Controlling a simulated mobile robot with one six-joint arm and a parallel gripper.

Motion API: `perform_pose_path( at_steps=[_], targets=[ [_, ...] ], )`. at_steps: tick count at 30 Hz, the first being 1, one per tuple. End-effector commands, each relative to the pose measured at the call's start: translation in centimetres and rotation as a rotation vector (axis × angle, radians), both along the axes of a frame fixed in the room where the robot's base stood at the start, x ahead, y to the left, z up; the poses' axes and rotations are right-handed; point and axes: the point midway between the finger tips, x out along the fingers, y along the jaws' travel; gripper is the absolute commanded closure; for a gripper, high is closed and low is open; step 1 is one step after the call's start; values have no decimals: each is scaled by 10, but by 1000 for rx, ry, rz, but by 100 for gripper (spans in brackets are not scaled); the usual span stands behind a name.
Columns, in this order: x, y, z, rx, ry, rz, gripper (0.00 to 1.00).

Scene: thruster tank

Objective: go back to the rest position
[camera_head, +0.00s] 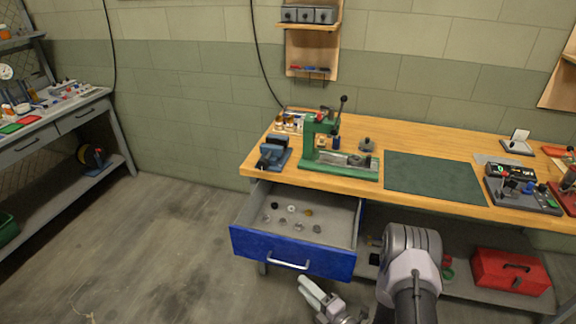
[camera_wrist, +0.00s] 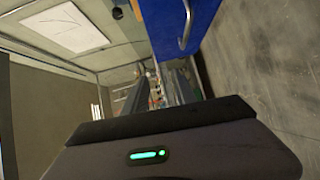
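My gripper shows in the wrist view (camera_wrist: 156,88), with its dark body and green light across the bottom. Two grey fingers stand apart, with the background visible between them and nothing held. In the head view my arm is folded low in front of the bench, beside the open drawer. The blue-fronted drawer (camera_head: 292,255) is pulled out and holds several small round parts (camera_head: 291,209). Its blue front and handle also show at the top of the wrist view (camera_wrist: 170,28), close to my gripper. I cannot tell whether they touch.
The wooden workbench (camera_head: 420,139) carries a green press (camera_head: 320,133), a blue vise (camera_head: 273,152), a dark green mat (camera_head: 435,177) and a meter (camera_head: 510,171). A red toolbox (camera_head: 510,270) sits on the lower shelf. Clear floor lies left of the drawer, before another bench (camera_head: 70,122).

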Motion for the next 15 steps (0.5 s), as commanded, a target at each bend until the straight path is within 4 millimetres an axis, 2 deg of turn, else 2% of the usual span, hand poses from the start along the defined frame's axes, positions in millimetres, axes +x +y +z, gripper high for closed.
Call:
perform_pose_path(
  at_steps=[1,2,3,5,6,8,9,11,12,15],
  targets=[
    [11,18,45,-63,-106,117,67],
    [11,33,74,-113,-178,211,67],
    [5,53,113,-191,-287,339,67],
    [-16,81,167,-331,-468,542,67],
    [-36,96,197,-431,-592,674,67],
    [-71,110,233,-592,-783,862,67],
    [-96,115,251,-707,-912,982,67],
    [-133,114,270,-891,-1107,1155,67],
    [-155,109,278,-1021,-1237,1265,67],
    [-198,82,291,-1373,-1549,1524,67]
  ],
)
